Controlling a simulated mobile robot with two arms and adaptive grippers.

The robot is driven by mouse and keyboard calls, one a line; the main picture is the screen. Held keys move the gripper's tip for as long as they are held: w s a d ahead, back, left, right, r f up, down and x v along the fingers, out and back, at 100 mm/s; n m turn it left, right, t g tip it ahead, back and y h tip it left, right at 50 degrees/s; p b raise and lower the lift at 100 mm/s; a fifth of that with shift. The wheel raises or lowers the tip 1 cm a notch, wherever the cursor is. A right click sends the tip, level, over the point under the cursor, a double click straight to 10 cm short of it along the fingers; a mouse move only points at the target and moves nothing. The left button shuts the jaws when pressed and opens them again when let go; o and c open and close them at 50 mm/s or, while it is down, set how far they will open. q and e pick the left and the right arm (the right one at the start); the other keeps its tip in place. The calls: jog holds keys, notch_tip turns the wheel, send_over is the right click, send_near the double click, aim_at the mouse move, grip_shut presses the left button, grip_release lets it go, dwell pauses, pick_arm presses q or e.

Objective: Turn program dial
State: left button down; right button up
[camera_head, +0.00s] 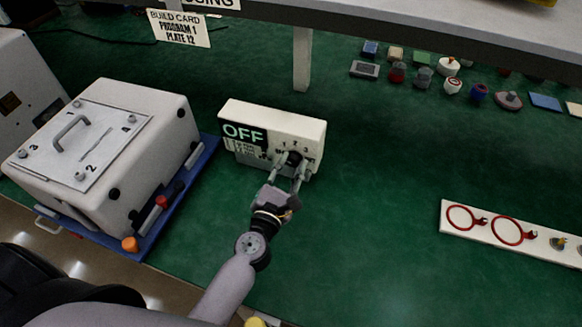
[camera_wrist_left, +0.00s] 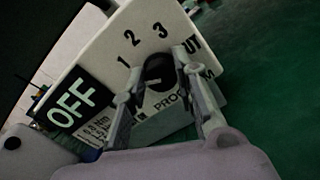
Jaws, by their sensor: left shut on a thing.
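The program dial (camera_wrist_left: 159,72) is a round black knob on the front of a white control box (camera_head: 290,124). The digits 1, 2 and 3 are printed around it, with part of the word PROGRAM below. A dark display (camera_head: 244,134) on the box reads OFF; it also shows in the left wrist view (camera_wrist_left: 75,103). My left gripper (camera_head: 286,172) is at the box front with its two fingers on either side of the dial, shut on it. In the left wrist view the fingers (camera_wrist_left: 155,92) partly cover the panel print. My right gripper is not in view.
A white machine (camera_head: 150,110) with a handled numbered lid sits on a blue tray (camera_head: 202,160) at left. A white board with red rings (camera_head: 484,228) lies at right. Several small parts stand under the shelf (camera_head: 400,40). A build card (camera_head: 180,28) reads program 1, plate 12.

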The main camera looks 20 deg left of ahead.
pick_arm(q)
jog(key=n, duration=0.5)
jog(key=shift+a+f, duration=0.1)
jog(key=shift+n, duration=0.3)
dwell(0.4)
jog(key=c, duration=1.3)
grip_release()
jog(key=s, duration=1.2)
jog(key=shift+a, duration=0.2)
